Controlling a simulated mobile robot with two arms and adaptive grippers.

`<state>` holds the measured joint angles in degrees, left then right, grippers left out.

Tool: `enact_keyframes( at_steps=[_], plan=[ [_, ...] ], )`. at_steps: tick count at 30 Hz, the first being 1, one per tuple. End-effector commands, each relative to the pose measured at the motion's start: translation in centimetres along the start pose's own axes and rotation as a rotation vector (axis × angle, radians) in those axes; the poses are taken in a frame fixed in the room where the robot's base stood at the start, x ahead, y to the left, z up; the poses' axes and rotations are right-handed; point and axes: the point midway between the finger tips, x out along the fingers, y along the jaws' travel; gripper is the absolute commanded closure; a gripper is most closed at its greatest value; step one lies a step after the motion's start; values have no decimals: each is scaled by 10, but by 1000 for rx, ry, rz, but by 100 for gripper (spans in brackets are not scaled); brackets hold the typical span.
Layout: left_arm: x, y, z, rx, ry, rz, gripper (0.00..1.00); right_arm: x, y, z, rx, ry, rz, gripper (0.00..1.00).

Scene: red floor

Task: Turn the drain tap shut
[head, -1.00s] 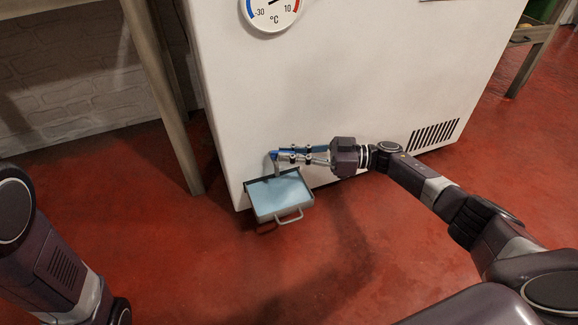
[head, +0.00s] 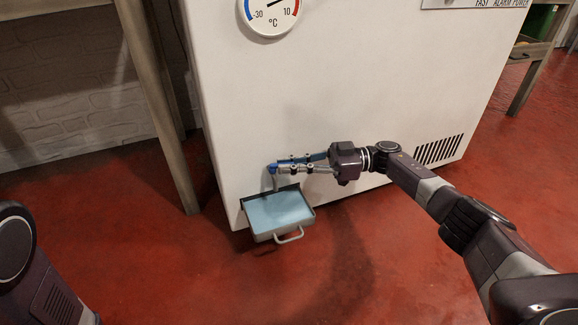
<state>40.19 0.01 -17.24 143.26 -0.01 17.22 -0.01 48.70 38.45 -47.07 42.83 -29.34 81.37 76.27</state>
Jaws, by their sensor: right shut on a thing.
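The drain tap (head: 273,169) with a blue part sticks out low on the front of the white freezer (head: 330,80). My right gripper (head: 284,167) is shut on the tap, its fingers reaching in from the right and covering much of it. The tap's exact handle angle is hard to tell behind the fingers. Below the tap, a grey tray (head: 290,238) with a front handle holds light blue water (head: 278,212). Only part of my left arm shows at the lower left; its gripper is out of view.
A round thermometer dial (head: 269,12) is on the freezer front above. A vent grille (head: 440,149) is at its lower right. A wooden table leg (head: 160,115) stands left of the freezer. The red floor (head: 200,270) in front is clear.

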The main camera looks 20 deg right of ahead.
Motion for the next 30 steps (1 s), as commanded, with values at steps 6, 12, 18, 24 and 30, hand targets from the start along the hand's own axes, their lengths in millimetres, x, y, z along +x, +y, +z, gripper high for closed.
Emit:
enact_keyframes(
  at_steps=[6, 12, 18, 24, 30],
  plan=[
    [0, 0, 0, 0, 0, 0, 60, 1, 1, -1, -2, 3, 1, 80],
    [0, 0, 0, 0, -1, 0, 60, 1, 0, -1, -1, 2, 1, 74],
    [-1, -1, 2, 1, -7, -2, 60, -5, 1, 0, -1, 1, 2, 74],
    [-1, -1, 1, 1, -4, -2, 60, -36, 2, 0, -1, -1, 6, 74],
    [0, 0, 1, 0, -3, -1, 60, -63, 2, 0, -1, 1, 3, 74]
  ],
)
